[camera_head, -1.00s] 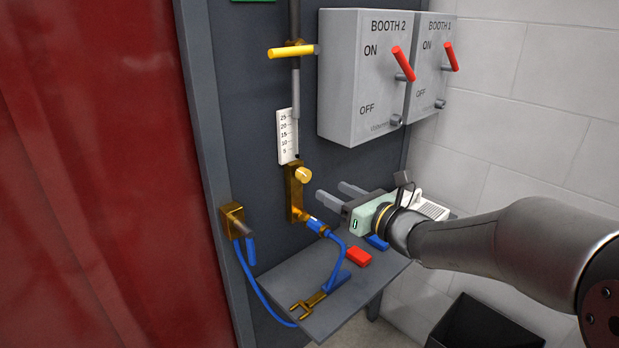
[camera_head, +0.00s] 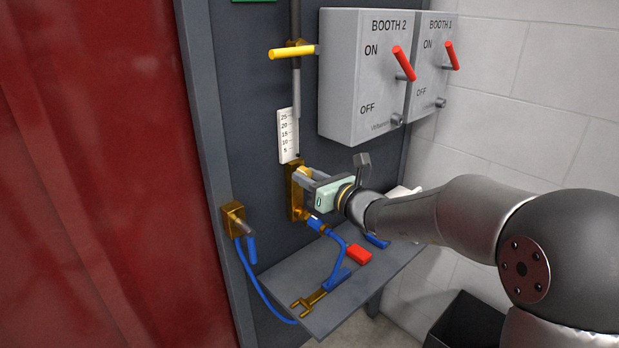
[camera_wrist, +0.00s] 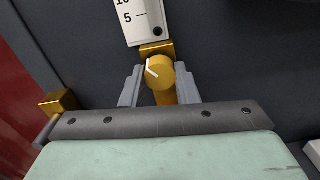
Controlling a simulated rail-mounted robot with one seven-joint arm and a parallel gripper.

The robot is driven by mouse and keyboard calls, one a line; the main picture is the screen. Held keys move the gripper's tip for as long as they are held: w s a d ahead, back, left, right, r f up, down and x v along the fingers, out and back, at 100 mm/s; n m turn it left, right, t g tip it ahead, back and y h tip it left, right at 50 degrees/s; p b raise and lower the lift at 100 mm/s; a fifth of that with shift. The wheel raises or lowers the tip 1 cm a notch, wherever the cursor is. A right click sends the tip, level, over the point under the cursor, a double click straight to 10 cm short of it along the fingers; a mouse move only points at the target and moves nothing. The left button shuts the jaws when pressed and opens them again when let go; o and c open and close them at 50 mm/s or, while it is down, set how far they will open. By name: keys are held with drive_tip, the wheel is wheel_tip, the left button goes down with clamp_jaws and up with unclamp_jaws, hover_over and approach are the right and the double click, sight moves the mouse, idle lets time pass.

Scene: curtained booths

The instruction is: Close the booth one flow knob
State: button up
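The flow knob (camera_head: 300,177) is a round yellow knob on a brass block below a white numbered scale (camera_head: 289,135). In the wrist view the knob (camera_wrist: 160,73) shows a white line on its face, tilted toward the upper left. My gripper (camera_head: 303,180) is at the knob. In the wrist view the fingers of my gripper (camera_wrist: 160,82) stand one on each side of the knob, very near it. Whether they press on it cannot be told. In the head view the gripper partly hides the knob and block.
A grey shelf (camera_head: 318,321) below holds a brass fork-shaped piece (camera_head: 308,303), blue hose (camera_head: 338,262) and a red block (camera_head: 358,254). Booth 2 (camera_head: 352,85) and Booth 1 (camera_head: 434,65) switch boxes are above. A yellow lever (camera_head: 292,52) sticks out; a red curtain (camera_head: 90,180) hangs left.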

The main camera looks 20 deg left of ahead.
drive_tip(key=shift+c, duration=0.6)
drive_tip(key=shift+f+n+b, duration=0.15)
drive_tip(key=shift+n+b, duration=0.15)
drive_tip(key=shift+b, duration=0.4)
